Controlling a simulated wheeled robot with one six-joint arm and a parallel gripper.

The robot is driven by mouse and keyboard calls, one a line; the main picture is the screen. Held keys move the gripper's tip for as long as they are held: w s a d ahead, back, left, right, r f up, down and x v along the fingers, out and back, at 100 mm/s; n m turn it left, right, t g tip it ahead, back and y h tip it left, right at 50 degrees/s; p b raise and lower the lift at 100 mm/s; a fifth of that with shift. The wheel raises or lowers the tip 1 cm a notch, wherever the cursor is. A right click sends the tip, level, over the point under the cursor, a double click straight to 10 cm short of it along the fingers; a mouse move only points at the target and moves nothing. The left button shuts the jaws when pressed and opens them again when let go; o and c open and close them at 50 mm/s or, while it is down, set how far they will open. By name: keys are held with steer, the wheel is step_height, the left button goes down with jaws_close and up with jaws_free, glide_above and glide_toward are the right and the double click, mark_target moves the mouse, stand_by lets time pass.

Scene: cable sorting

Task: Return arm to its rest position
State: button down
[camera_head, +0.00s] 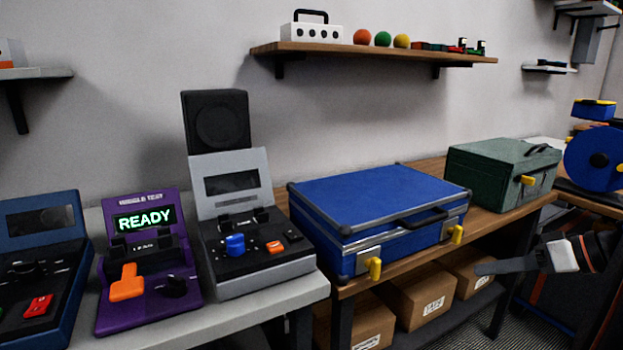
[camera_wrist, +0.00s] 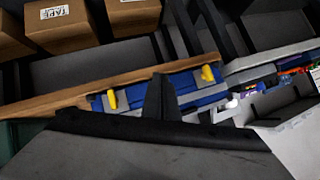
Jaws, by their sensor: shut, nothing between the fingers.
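My gripper (camera_head: 484,268) is at the right of the head view, in front of the wooden bench and below the green case (camera_head: 500,172). It points left, is shut and holds nothing. In the wrist view its dark fingers (camera_wrist: 160,92) stand together in front of the blue case's latched side. The blue case (camera_head: 375,205) is closed on the bench, left of my gripper and apart from it in the head view. Its yellow latches also show in the wrist view.
Cardboard boxes (camera_head: 425,296) sit on a low shelf under the bench. Left of the blue case stand a grey device (camera_head: 265,280), a purple tester (camera_head: 185,310) reading READY and a dark blue device (camera_head: 70,300). A blue reel (camera_head: 580,160) is at the far right.

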steer(key=s+a+f+m+g+h, duration=0.2)
steer(key=s+a+f+g+h, duration=0.1)
steer(key=s+a+f+h, duration=0.4)
steer(key=s+a+f, duration=0.2)
steer(key=a+f, duration=0.1)
steer(key=a, duration=0.1)
steer(key=shift+a+f+m+g, duration=0.15)
steer(key=shift+a+m+g, duration=0.1)
steer(key=shift+m+g, duration=0.05)
steer(key=shift+w+h, duration=0.1)
steer(key=shift+h, duration=0.2)
stand_by(1.0)
